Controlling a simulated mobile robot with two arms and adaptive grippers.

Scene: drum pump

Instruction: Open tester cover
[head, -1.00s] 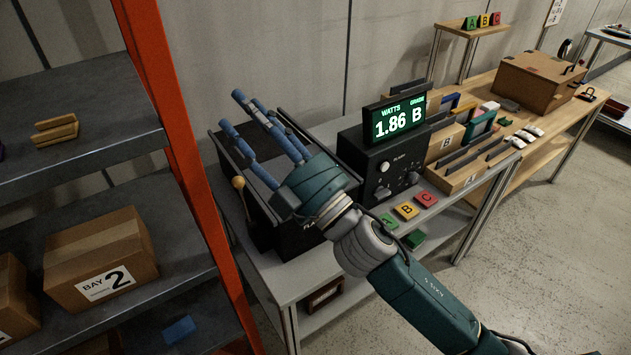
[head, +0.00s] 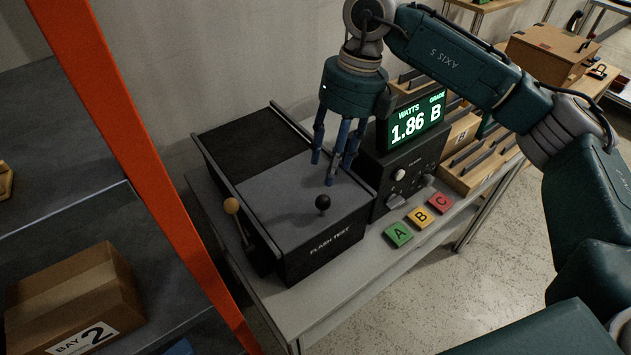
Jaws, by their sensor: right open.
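The flash tester (head: 322,246) is a dark box on the grey bench, marked FLASH TEST. Its grey cover (head: 275,187) lies flat over the front part of the box, between side rails. A black ball knob (head: 323,202) stands upright on the cover near its front edge. Behind the cover is a darker black surface (head: 250,145). My right gripper (head: 336,162) points down above the right side of the cover, behind the knob. Its blue fingers are spread and empty, apart from the knob. My left gripper is not in view.
A tan-balled lever (head: 232,206) stands at the tester's left side. The meter (head: 416,124) reading 1.86 B and the A, B, C blocks (head: 420,217) are on the right. An orange rack post (head: 135,165) rises close on the left.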

